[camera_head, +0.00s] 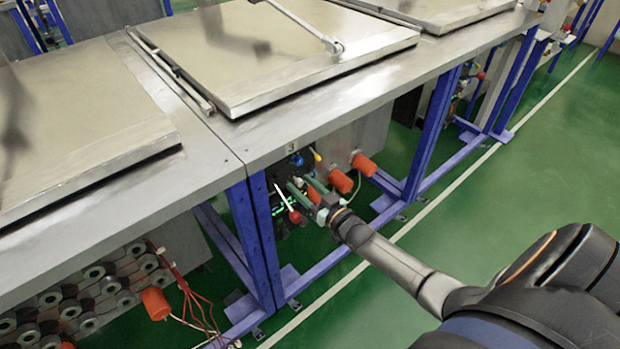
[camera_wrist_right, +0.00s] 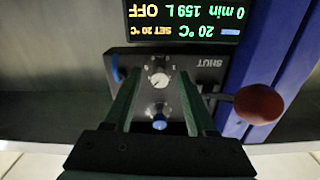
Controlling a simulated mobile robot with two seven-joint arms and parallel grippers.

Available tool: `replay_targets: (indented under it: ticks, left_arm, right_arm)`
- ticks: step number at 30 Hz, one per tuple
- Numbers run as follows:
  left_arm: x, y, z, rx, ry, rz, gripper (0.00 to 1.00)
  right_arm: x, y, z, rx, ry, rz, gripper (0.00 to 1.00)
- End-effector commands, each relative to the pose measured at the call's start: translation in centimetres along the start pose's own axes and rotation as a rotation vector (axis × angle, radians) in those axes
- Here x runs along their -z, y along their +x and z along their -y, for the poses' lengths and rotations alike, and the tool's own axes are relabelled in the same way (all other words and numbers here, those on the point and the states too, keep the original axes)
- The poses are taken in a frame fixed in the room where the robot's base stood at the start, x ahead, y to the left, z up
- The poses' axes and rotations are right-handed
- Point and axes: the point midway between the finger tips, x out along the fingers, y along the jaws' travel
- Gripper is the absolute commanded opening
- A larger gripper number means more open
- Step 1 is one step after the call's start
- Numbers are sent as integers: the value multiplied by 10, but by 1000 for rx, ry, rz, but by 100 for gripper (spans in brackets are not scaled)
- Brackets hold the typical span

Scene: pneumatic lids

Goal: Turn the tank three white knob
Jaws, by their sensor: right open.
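The white knob (camera_wrist_right: 158,77) is on a dark control panel (camera_wrist_right: 215,68) in the right wrist view. It has a pointer mark and sits between the fingertips of my right gripper (camera_wrist_right: 159,72). The green fingers are open, one on each side of the knob, with gaps visible; I cannot tell how far the tips are from the panel. In the head view my right gripper (camera_head: 300,182) reaches the panel under the tabletop edge, and the knob cannot be made out there. My left gripper is not in view.
A red ball lever (camera_wrist_right: 258,104) stands right of the fingers, near a blue post (camera_wrist_right: 285,75). A blue knob (camera_wrist_right: 159,125) lies between the fingers. A display (camera_wrist_right: 185,20) reads upside down. The steel tabletop (camera_head: 225,155) overhangs the panel; orange cylinders (camera_head: 341,181) are beside it.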

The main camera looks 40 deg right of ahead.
Motion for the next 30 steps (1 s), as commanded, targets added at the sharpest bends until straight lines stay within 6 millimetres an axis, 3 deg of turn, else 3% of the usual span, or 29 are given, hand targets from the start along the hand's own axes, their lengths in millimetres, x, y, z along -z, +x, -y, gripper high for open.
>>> replay_targets:
  ticks: [5, 18, 24, 30]
  left_arm:
    - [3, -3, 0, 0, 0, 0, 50]
    - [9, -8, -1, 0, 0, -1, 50]
    - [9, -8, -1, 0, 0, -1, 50]
    - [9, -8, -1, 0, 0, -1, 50]
  right_arm:
    - [0, -19, 0, 0, -1, 3, 56]
    - [0, -101, 0, -1, -1, 4, 56]
    - [0, -120, 0, 0, -1, 1, 56]
    - [0, -124, 0, 0, -1, 0, 56]
